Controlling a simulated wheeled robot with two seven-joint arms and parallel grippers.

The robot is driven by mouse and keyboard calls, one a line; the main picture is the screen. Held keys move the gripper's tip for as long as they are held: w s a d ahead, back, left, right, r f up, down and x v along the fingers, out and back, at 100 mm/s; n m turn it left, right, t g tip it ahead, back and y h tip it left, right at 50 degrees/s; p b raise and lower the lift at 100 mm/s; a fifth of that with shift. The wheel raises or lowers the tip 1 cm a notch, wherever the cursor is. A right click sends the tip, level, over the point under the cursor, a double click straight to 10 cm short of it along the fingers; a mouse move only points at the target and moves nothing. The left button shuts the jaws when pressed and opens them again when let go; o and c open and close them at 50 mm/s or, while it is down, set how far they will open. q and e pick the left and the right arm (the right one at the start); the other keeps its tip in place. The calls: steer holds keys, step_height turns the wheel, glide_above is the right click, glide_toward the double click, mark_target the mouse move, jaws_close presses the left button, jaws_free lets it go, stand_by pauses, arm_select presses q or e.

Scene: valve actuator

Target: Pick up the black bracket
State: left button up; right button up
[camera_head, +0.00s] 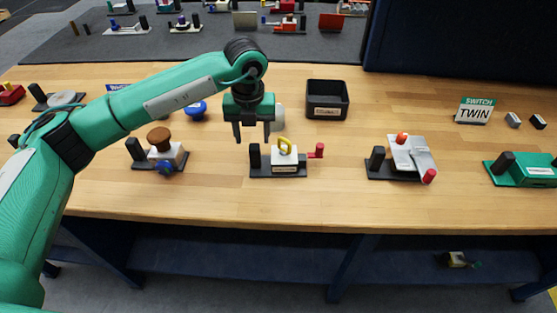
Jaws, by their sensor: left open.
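My left gripper (252,137) points down over the middle of the wooden table, its two fingers apart with nothing between them. Just below it is a black bracket (255,158), an upright dark post at the left end of a flat dark base. On that base sits a white block (285,160) with a yellow ring on top and a red handle at its right. The fingertips look just above the post; whether they touch it I cannot tell. Similar dark posts stand on the units to the left (138,150) and right (377,158). My right gripper is out of view.
A black open bin (327,100) stands behind and right of the gripper. A blue knob (196,109) and a white object lie behind it. A "SWITCH TWIN" sign (474,110) and a green unit (528,172) are at the right. Bare wood lies along the front edge.

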mark_target(255, 146)
arm_select(q)
steer(key=f, duration=0.6)
steer(key=shift+s+d+f, duration=0.15)
steer(key=shift+s+f, duration=0.05)
steer(key=shift+f, duration=0.05)
steer(key=shift+r, duration=0.1)
jaws_close()
